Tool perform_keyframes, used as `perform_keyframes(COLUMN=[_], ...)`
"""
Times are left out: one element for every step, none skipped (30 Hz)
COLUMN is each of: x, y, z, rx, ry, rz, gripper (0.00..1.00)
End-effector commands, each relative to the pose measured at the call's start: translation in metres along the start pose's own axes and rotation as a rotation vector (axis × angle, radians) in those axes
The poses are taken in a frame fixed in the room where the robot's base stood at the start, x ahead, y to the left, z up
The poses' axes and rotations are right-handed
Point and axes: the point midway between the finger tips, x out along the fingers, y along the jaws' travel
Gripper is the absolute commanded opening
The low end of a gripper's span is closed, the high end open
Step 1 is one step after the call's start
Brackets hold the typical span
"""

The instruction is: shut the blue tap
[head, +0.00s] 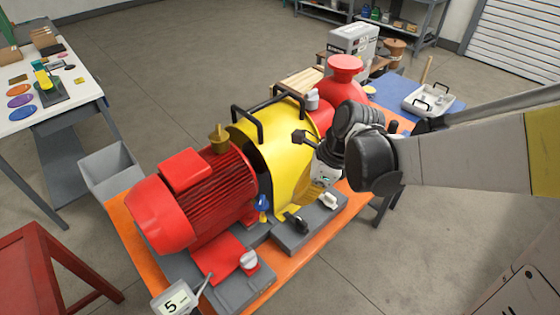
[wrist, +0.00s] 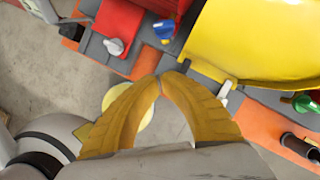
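The blue tap (head: 263,204) sits low on the grey base, between the red motor and the yellow guard. In the wrist view the blue tap (wrist: 164,29) is near the top centre, its handle seen from above. How far it is turned cannot be told. My gripper (wrist: 160,78) shows two yellow fingers with their tips together and nothing visible between them. The tips appear below the blue tap in the wrist view, apart from it.
The red motor (head: 200,195) and yellow guard (head: 275,150) flank the tap. A white-handled knob (head: 248,261), a black lever (head: 295,222) and a white lever (head: 328,200) are nearby. A green knob (wrist: 305,103) is at the right. Free floor lies in front of the skid.

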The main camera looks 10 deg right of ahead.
Motion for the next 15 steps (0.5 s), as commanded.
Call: perform_keyframes(x=[0.012, 0.019, 0.028, 0.035, 0.042, 0.051, 0.057, 0.064, 0.072, 0.078, 0.083, 0.084, 0.085, 0.086, 0.088], y=[0.0, 0.0, 0.0, 0.0, 0.0, 0.0, 0.0, 0.0, 0.0, 0.0, 0.0, 0.0, 0.0, 0.001, 0.001], z=[-0.001, -0.001, -0.001, -0.001, -0.001, -0.001, -0.001, -0.001, -0.001, -0.001, -0.001, 0.007, 0.012, 0.016, 0.021], rx=[-0.003, -0.003, -0.004, -0.004, -0.005, -0.005, -0.005, -0.005, -0.005, -0.005, -0.005, -0.008, -0.008, -0.008, -0.008], ry=[0.0, 0.0, 0.001, 0.001, 0.001, 0.001, 0.001, 0.001, 0.001, 0.001, 0.001, 0.001, 0.001, 0.001, 0.002], rz=[0.001, 0.001, 0.001, 0.002, 0.002, 0.001, 0.001, 0.001, 0.001, 0.001, 0.0, 0.001, 0.002, 0.002, 0.002], gripper=[0.0, 0.0, 0.0, 0.0, 0.0, 0.0, 0.0, 0.0, 0.0, 0.0, 0.0, 0.0, 0.0, 0.0, 0.0])
